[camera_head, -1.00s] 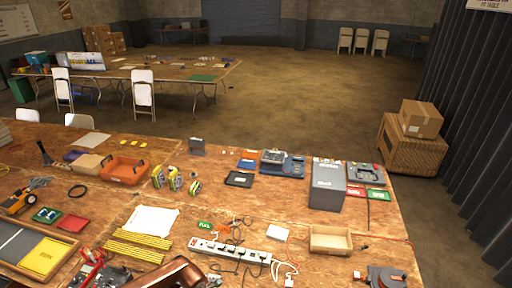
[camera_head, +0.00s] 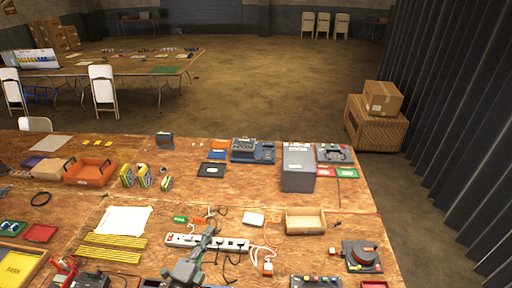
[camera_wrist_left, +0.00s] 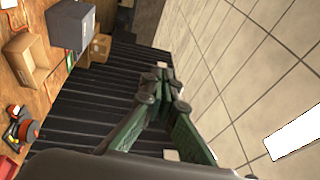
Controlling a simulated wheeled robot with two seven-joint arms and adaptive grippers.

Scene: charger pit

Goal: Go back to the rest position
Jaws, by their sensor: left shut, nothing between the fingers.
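My left gripper (camera_head: 208,234) shows at the bottom middle of the head view, in front of the white power strip (camera_head: 232,244) and hiding part of it. In the left wrist view its green-sided fingers (camera_wrist_left: 163,82) come together at the tips with nothing between them. The wrist view looks sideways past the workbench (camera_wrist_left: 42,98), which lies along its left edge. I cannot tell the gripper's height above the bench. My right gripper is in neither view.
A grey box (camera_head: 298,168), a wooden tray (camera_head: 305,231), an orange bin (camera_head: 88,172) and a black-and-red device (camera_head: 360,256) stand on the workbench. Cartons (camera_head: 382,98) stand on the floor beyond, near the dark corrugated wall (camera_head: 450,120). Open floor lies behind the bench.

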